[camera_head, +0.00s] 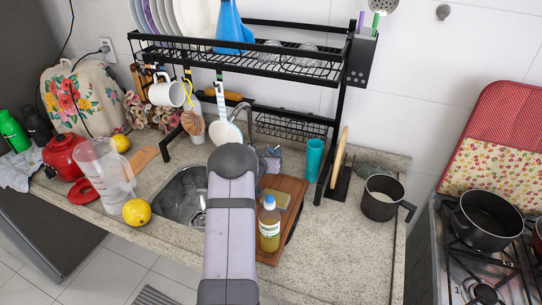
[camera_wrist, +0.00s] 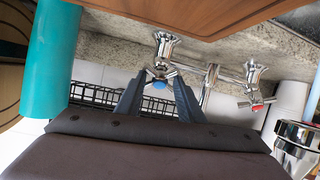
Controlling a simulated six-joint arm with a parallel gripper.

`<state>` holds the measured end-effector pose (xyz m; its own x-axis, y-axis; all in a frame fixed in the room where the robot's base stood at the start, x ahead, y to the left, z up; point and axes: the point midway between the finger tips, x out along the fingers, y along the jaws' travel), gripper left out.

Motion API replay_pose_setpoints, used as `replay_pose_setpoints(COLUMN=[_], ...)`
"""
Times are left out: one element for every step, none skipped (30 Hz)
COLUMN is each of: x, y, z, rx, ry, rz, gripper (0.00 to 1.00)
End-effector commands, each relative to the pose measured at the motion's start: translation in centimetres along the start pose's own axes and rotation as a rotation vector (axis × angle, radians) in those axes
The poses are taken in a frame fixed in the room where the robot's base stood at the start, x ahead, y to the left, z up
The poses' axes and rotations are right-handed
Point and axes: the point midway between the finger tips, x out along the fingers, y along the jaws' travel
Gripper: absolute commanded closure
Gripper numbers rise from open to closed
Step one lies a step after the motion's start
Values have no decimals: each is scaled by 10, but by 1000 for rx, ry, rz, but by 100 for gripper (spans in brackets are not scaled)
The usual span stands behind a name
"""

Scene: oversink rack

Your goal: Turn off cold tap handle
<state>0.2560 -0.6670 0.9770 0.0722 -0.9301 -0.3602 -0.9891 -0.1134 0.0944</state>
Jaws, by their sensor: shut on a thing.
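The cold tap handle, a chrome cross with a blue cap (camera_wrist: 159,85), shows in the wrist view. My gripper (camera_wrist: 158,74) has its two dark fingers around this handle, one on each side, and is shut on it. The hot tap handle with a red mark (camera_wrist: 257,107) is to the right in the wrist view, apart from the fingers. The chrome spout (camera_wrist: 209,85) rises between the two handles. In the head view my arm hides the gripper and the cold handle; the curved spout (camera_head: 243,107) shows beside it.
A black dish rack (camera_head: 270,68) spans the sink (camera_head: 183,194). The front-right counter (camera_head: 350,255) is clear.

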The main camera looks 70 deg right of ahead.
Motion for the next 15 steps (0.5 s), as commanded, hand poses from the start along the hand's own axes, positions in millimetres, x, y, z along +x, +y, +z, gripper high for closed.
replay_pose_setpoints(x=[0, 0, 0, 0, 0, 0, 0, 0, 0, 0, 0, 0, 0, 0, 0], y=[-2, -2, -2, -2, -2, -3, -2, -2, -2, -2, -2, -2, -2, -2, -2], z=[0, 0, 0, 0, 0, 0, 0, 0, 0, -1, -1, -1, -1, -1, -1], rx=[23, 36, 52, 62, 69, 76, 80, 82, 84, 84, 83, 83, 83, 83, 82], ry=[1, 1, 1, 1, 2, 2, 1, 1, 1, 1, 1, 1, 1, 1, 1], rz=[11, 18, 27, 33, 37, 41, 44, 45, 46, 46, 46, 45, 45, 45, 45], gripper=[88, 88, 88, 88, 88, 88, 88, 88, 88, 88, 88, 88, 88, 88, 88])
